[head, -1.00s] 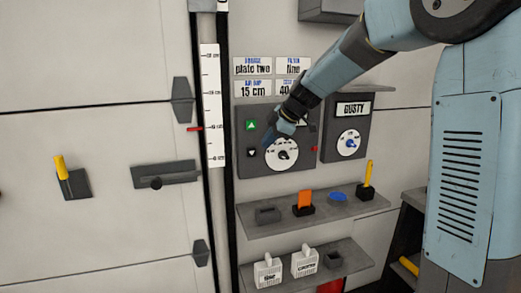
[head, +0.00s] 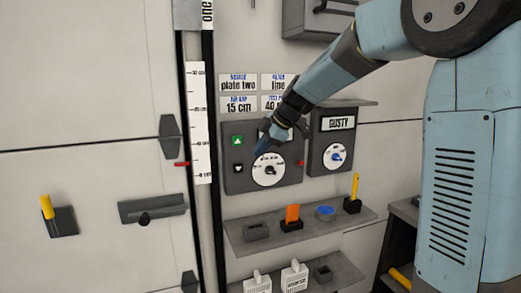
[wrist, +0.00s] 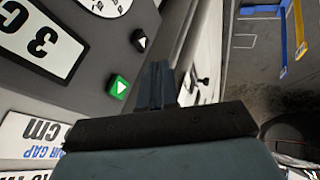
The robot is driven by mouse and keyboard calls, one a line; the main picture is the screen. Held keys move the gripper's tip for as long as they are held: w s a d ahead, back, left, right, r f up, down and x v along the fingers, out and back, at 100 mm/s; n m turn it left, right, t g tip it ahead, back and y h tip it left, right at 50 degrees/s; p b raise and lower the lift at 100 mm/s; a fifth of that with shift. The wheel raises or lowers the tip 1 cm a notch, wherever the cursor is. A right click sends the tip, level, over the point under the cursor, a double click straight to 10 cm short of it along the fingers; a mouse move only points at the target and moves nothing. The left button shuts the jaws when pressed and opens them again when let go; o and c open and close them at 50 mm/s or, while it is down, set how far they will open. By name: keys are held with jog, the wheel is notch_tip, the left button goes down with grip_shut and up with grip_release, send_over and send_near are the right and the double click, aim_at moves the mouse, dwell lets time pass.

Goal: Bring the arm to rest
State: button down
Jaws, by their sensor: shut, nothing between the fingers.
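My arm reaches in from the upper right in the head view. My gripper (head: 262,148) is in front of the grey control panel (head: 235,182), by the upper edge of its white dial (head: 270,170). I cannot tell from the head view whether it touches the panel. In the wrist view my gripper (wrist: 157,72) shows its two fingers together with nothing between them. The panel's green up button (wrist: 118,87) and the lower button (wrist: 139,40) are to the left of the fingers there.
A second panel marked GUSTY (head: 318,155) is at the right. Below, a shelf (head: 240,236) holds an orange block (head: 292,214), a blue round thing (head: 325,211) and a yellow stick (head: 355,186). A vertical scale (head: 200,125) with a red pointer (head: 182,164) is at the left.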

jog(key=s+d+m+h, duration=0.2)
jog(key=s+d+m, duration=0.4)
jog(key=s, duration=0.5)
jog(key=s+d+f+m+t+h, duration=0.1)
jog(key=s+d+m, duration=0.5)
jog(key=s, duration=0.6)
jog(key=s+d+f+m+h, duration=0.1)
jog(key=s+d+m+h, duration=0.2)
jog(key=s+d+m, duration=0.3)
jog(key=s+m, duration=0.2)
jog(key=s, duration=0.3)
jog(key=shift+s+f, duration=0.15)
jog(key=shift+f, duration=0.1)
